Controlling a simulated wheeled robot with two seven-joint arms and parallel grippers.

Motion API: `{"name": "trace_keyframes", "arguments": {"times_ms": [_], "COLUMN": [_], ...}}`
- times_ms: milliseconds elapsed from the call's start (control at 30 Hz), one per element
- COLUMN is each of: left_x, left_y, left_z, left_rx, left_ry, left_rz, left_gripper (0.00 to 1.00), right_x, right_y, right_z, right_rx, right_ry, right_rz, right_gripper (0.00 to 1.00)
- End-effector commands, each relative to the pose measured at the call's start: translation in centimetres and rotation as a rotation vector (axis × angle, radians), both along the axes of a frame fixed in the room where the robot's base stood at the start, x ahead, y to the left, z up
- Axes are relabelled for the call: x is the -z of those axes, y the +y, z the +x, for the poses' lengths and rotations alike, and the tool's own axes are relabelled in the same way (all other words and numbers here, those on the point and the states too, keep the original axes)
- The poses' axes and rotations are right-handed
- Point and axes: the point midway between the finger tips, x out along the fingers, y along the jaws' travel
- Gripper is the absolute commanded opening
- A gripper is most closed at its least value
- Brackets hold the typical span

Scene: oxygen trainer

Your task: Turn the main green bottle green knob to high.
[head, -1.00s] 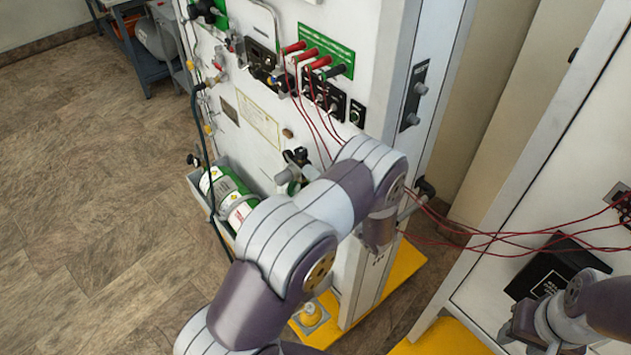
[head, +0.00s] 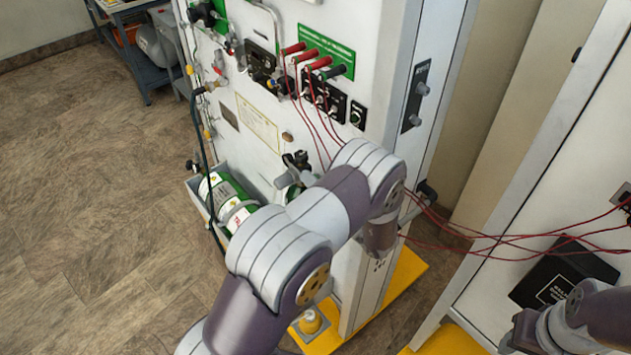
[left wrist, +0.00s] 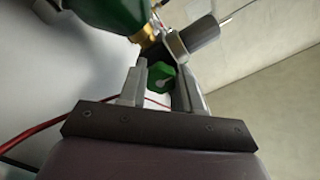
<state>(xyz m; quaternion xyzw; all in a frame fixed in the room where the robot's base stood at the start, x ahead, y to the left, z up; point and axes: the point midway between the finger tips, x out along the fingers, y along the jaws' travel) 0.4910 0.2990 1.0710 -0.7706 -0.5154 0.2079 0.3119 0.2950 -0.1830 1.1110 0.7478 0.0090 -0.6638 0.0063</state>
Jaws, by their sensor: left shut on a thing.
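In the left wrist view, a green faceted knob (left wrist: 161,77) sits between the two fingers of my left gripper (left wrist: 160,84), which is shut on it. Beyond it are a grey valve body (left wrist: 198,36) and a brass neck (left wrist: 146,35) leading to a green bottle (left wrist: 108,14). In the head view, my left arm covers the knob and the left fingertips. A dark valve (head: 297,160) shows just left of the arm, on the white panel. My right gripper is not visible; only parts of my right arm show at the lower right. The knob's setting cannot be read.
Green-and-white bottles (head: 228,203) lie in a grey tray (head: 197,187) at the panel's lower left. Thin red cables (head: 465,235) hang across to the right cabinet. A black box (head: 565,270) is at right. Open floor (head: 90,220) lies to the left.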

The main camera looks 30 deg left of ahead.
Motion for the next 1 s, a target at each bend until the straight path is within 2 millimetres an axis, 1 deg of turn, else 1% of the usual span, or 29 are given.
{"name": "trace_keyframes", "arguments": {"times_ms": [167,200,233,267,533,667,767,1000], "left_x": [0.2,0.2,0.2,0.2,0.1,0.2,0.4,0.5], "left_y": [0.0,0.0,0.0,0.0,0.0,-0.8,-2.4,-7.2], "left_z": [-0.1,-0.1,-0.1,-0.1,0.0,-0.3,-0.9,-2.9], "left_rx": [0.000,0.001,0.001,0.000,0.000,0.003,0.004,0.006], "left_ry": [0.004,0.005,0.005,0.004,0.002,0.001,0.002,0.002], "left_rz": [-0.003,-0.003,-0.003,-0.003,-0.001,-0.001,0.000,0.000], "left_gripper": [0.02,0.43,0.52,0.58,0.58,0.58,0.58,0.58], "right_x": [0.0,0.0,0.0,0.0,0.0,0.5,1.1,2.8], "right_y": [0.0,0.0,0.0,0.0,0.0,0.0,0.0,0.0], "right_z": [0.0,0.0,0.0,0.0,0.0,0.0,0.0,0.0], "right_rx": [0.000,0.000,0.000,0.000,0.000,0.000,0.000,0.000], "right_ry": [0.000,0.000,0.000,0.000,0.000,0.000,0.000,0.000], "right_rz": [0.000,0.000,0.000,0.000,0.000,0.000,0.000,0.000], "right_gripper": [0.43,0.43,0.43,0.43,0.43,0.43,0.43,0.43]}}
